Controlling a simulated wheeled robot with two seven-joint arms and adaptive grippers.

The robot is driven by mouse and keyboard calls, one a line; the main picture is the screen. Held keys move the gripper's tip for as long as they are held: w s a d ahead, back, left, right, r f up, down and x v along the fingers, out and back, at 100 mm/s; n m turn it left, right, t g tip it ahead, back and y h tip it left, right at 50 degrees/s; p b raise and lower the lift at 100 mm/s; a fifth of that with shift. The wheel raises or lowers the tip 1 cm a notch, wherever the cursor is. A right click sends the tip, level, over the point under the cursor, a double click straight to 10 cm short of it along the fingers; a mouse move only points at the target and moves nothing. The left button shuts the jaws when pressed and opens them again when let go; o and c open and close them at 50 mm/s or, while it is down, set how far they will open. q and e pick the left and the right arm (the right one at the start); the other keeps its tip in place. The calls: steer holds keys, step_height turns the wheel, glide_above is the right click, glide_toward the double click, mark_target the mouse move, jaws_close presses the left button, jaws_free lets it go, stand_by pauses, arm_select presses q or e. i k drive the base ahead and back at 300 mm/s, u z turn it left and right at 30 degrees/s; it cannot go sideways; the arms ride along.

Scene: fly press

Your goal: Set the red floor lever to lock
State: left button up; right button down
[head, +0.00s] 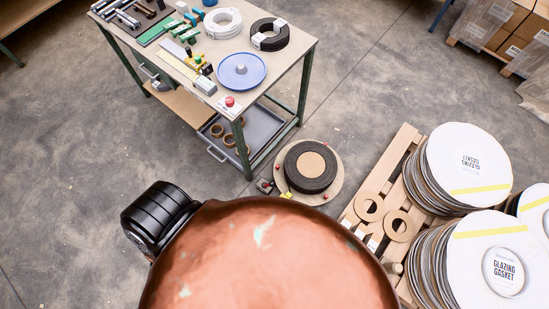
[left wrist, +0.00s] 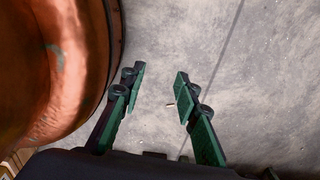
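No red floor lever can be made out for certain. On the floor in the head view, a round beige base (head: 334,188) carries a black coil (head: 310,167), with small red parts around its edge. A small dark block with a reddish part (head: 265,186) sits at its left; it is too small to tell whether this is the lever or how it is set. My left gripper (left wrist: 157,82) is open and empty in the left wrist view, with bare concrete floor beyond its fingers. Neither gripper shows in the head view.
A workbench (head: 290,67) with tools, a blue disc (head: 241,71), coils and a red button (head: 229,101) stands at the upper left. A wooden pallet (head: 405,142) with stacked gasket discs (head: 468,160) stands at the right. Boxes (head: 490,25) are at the upper right. Floor at the left is clear.

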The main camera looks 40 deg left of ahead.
mark_target(272, 184)
steer(key=u, duration=0.4)
steer(key=k, duration=1.5)
steer(key=u, duration=0.45)
